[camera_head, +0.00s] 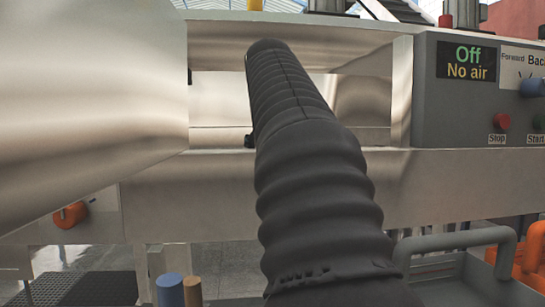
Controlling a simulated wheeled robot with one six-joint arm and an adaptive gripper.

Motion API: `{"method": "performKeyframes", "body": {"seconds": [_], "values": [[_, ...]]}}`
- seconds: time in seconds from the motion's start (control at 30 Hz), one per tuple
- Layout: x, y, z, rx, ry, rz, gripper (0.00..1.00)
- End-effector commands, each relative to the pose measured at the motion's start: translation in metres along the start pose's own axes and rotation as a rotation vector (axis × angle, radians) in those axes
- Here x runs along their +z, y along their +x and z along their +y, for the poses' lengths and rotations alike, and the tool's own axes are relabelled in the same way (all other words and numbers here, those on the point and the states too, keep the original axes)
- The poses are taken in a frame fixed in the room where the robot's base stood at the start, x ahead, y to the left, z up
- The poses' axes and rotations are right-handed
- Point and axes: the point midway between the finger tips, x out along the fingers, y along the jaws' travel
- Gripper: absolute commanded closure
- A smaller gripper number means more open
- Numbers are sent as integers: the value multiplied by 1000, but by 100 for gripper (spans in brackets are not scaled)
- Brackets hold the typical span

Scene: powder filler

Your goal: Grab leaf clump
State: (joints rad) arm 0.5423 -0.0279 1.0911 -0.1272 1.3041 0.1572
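No leaf clump shows in this view. My arm, in a black ribbed sleeve, runs up the middle of the picture and reaches toward the opening of the steel machine (230,165). My gripper does not show, and the arm blocks part of the opening. What lies inside behind the arm is hidden.
A large steel housing (90,100) fills the upper left. A grey control box (455,110) with a red stop button (502,121) stands at right. Below are a grey tray (470,285) at right, an orange part (70,215) at left, and blue (171,290) and brown (193,291) cylinders.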

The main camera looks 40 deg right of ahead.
Motion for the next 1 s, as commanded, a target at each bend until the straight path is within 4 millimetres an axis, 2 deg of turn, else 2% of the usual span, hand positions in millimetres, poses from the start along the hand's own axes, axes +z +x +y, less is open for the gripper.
{"method": "performKeyframes", "body": {"seconds": [0.27, 0.5, 0.53, 0.83, 1.0], "values": [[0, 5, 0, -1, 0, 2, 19], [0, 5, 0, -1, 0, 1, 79], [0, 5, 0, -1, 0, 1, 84], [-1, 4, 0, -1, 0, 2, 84], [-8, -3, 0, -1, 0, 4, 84]]}}
